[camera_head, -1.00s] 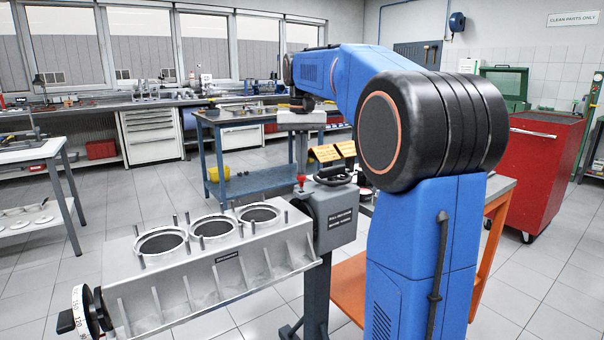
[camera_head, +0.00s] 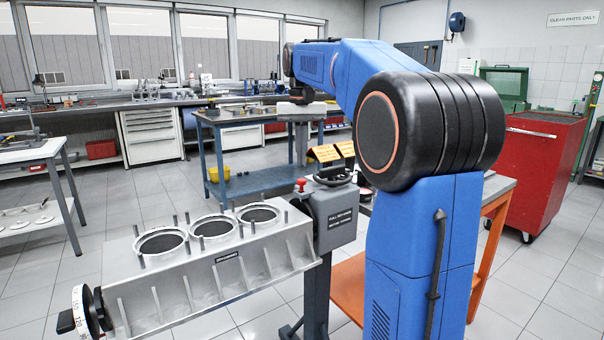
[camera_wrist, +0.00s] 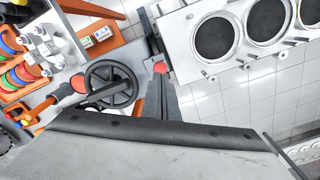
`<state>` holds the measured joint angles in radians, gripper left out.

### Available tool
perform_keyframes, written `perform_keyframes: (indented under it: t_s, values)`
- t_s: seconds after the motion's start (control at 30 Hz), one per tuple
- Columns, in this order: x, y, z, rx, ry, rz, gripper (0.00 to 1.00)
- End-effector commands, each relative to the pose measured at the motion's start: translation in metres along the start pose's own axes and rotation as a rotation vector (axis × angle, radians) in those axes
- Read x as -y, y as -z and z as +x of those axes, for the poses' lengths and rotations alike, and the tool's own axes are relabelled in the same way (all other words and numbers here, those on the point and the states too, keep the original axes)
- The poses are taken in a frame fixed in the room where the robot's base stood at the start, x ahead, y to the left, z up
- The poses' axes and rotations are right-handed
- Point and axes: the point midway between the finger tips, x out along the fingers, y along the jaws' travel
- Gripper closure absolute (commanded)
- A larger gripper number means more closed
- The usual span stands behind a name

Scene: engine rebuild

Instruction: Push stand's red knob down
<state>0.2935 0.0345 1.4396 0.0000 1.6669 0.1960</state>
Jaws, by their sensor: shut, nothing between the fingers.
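The stand's red knob (camera_head: 300,184) sits on top of the dark grey gearbox (camera_head: 336,214), beside the black handwheel (camera_head: 334,177). In the wrist view the red knob (camera_wrist: 160,67) shows at the tip end of my fingers, with the handwheel (camera_wrist: 111,84) to its left. My gripper (camera_head: 302,164) points straight down above the knob. It is shut and empty. A small gap seems to lie between fingertips and knob, but I cannot be sure of contact.
The grey engine block (camera_head: 228,254) with three open bores is mounted left of the gearbox. An orange-framed bench stands behind my arm, and a blue workbench (camera_head: 245,185) stands farther back. A red tool cabinet (camera_head: 535,180) is at the right.

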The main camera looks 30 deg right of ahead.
Motion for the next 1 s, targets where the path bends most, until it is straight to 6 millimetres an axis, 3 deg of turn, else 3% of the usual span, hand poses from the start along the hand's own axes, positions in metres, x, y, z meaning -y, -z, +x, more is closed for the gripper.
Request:
perform_keyframes:
  t_s: [0.7, 1.0]
  values:
    - [0.000, 0.000, -0.040, 0.000, 0.000, 0.000, 1.00]
    - [0.000, 0.000, -0.045, 0.001, 0.000, 0.000, 1.00]
